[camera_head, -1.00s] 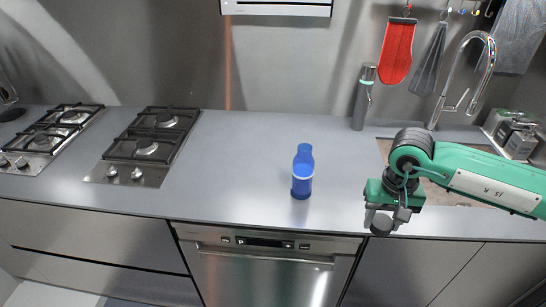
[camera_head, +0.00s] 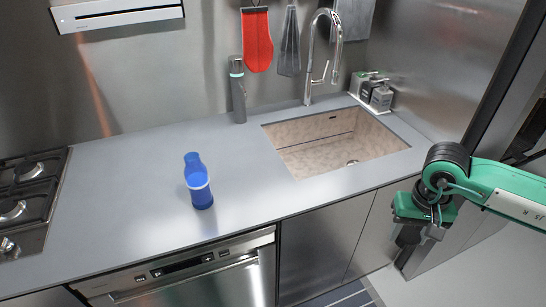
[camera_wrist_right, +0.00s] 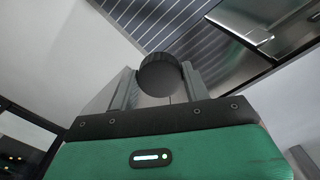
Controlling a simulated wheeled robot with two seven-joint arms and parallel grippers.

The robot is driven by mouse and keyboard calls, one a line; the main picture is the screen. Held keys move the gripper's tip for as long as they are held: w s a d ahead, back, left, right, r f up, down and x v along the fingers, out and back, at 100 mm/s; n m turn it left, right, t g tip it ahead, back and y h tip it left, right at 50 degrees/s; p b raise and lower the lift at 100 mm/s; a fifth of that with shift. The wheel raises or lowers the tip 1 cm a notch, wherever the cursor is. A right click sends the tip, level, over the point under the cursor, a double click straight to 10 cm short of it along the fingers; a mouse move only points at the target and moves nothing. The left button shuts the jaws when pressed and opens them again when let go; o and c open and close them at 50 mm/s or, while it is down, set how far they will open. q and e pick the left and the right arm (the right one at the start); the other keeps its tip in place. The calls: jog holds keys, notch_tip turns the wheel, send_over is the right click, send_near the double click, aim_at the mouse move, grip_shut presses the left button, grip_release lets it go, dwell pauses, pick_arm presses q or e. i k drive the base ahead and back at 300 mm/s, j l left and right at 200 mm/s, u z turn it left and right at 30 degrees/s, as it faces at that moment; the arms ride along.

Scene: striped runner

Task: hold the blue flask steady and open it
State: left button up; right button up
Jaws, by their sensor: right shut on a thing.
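My right gripper (camera_head: 408,238) is well to the right of the flask, out past the counter's front edge, pointing down. In the right wrist view, it is shut on a dark round ridged cap (camera_wrist_right: 160,75), held between the two fingers. Nothing touches the flask. My left gripper is not in view.
A sink (camera_head: 335,140) with a tall faucet (camera_head: 318,60) is set in the counter (camera_head: 130,175). A grey bottle (camera_head: 237,90) stands by the back wall. A gas hob (camera_head: 25,205) is at the left. The counter around the flask is clear.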

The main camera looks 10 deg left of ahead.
aim_at(196, 172)
jog(key=z, duration=0.5)
jog(key=j+z, duration=0.1)
jog(key=z, duration=0.9)
jog(key=j+z, duration=0.1)
jog(key=z, duration=0.85)
jog(key=j+z, duration=0.1)
jog(key=z, duration=0.4)
jog(key=k+z, duration=0.1)
jog(key=z, duration=0.9)
jog(key=k+z, duration=0.2)
jog(key=u, duration=0.65)
jog(key=k+j+u, duration=0.1)
jog(key=u, duration=0.55)
jog(key=j+u, duration=0.1)
jog(key=u, duration=0.5)
jog(key=j+u, duration=0.1)
jog(key=u, duration=0.55)
jog(key=j+u, duration=0.1)
jog(key=u, duration=0.55)
jog(key=j+u, duration=0.1)
jog(key=u, duration=1.2)
jog(key=i+u, duration=0.1)
jog(key=u, duration=0.5)
